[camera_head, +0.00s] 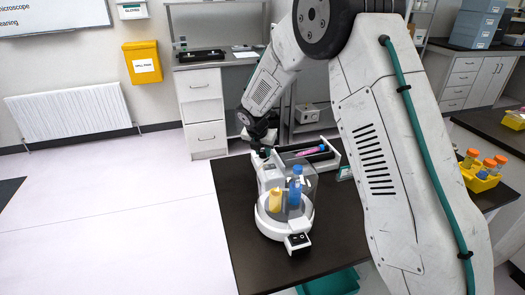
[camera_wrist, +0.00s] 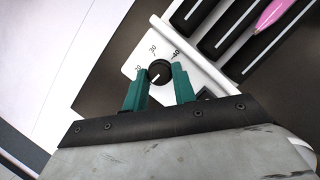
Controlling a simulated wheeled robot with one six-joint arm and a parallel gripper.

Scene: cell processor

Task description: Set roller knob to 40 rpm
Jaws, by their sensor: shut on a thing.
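The roller knob (camera_wrist: 160,69) is a small round black dial on a white panel (camera_wrist: 136,50) in the wrist view. A white line shows on its lower-left part. Small numbers are printed around its upper side; 30 and 40 are readable, with 40 at the upper right. My gripper (camera_wrist: 160,71) has its two teal fingers on either side of the knob, shut on it. In the head view my gripper (camera_head: 262,151) is at the left end of the white roller unit (camera_head: 331,160), and the knob is hidden there.
A pink tube (camera_head: 309,152) lies in the roller unit. In front stands a round white device (camera_head: 267,226) with yellow and blue bottles (camera_head: 295,188). A yellow rack (camera_head: 478,180) with orange-capped bottles is at the right. The dark bench (camera_head: 338,215) has free room at the front right.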

